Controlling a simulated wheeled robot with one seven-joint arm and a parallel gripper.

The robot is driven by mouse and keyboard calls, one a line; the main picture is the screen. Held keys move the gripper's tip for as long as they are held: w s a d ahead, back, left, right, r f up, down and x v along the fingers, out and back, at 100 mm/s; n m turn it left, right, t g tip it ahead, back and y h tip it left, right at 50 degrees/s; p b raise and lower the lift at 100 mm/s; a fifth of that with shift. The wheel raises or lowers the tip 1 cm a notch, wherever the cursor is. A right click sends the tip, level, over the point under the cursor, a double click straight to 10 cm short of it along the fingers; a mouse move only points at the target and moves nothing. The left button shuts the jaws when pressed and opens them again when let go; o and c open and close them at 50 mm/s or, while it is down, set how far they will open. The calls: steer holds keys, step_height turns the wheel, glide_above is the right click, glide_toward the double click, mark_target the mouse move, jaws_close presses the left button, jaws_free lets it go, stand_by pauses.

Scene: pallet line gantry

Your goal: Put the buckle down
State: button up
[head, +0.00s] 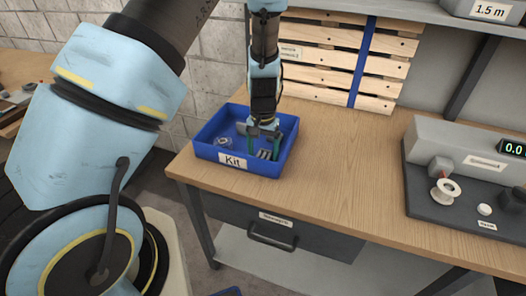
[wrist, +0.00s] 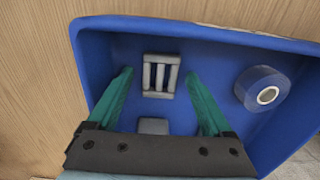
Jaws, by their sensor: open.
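The buckle (wrist: 159,76), a grey metal frame with bars, lies on the floor of the blue Kit bin (wrist: 85,50). In the wrist view it sits between and just beyond the tips of my gripper (wrist: 160,80), whose green fingers are spread apart on either side of it. In the head view my gripper (head: 264,142) reaches down into the bin (head: 205,153), and the buckle (head: 264,154) shows near the bin's front wall. The gripper is open and holds nothing.
A blue tape roll (wrist: 262,89) lies at the bin's right in the wrist view, and a grey block (wrist: 153,126) lies near the buckle. A grey device with a spool (head: 445,191) stands at the table's right. The wooden table (head: 335,165) between is clear. A slatted pallet (head: 335,60) leans behind.

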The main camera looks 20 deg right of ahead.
mark_target(263, 155)
step_height(263, 155, up, 12)
steer(key=b, duration=0.3)
steer(key=s+a+r+n, duration=0.1)
steer(key=a+r+n, duration=0.1)
steer(key=a, duration=1.3)
steer(key=s+a+r+n+t, duration=0.1)
steer(key=a+n, duration=0.4)
steer(key=a, duration=1)
step_height(263, 155, up, 2)
steer(key=shift+s+r+t, duration=0.25)
steer(key=shift+s+t, duration=0.05)
steer(key=shift+s, duration=0.25)
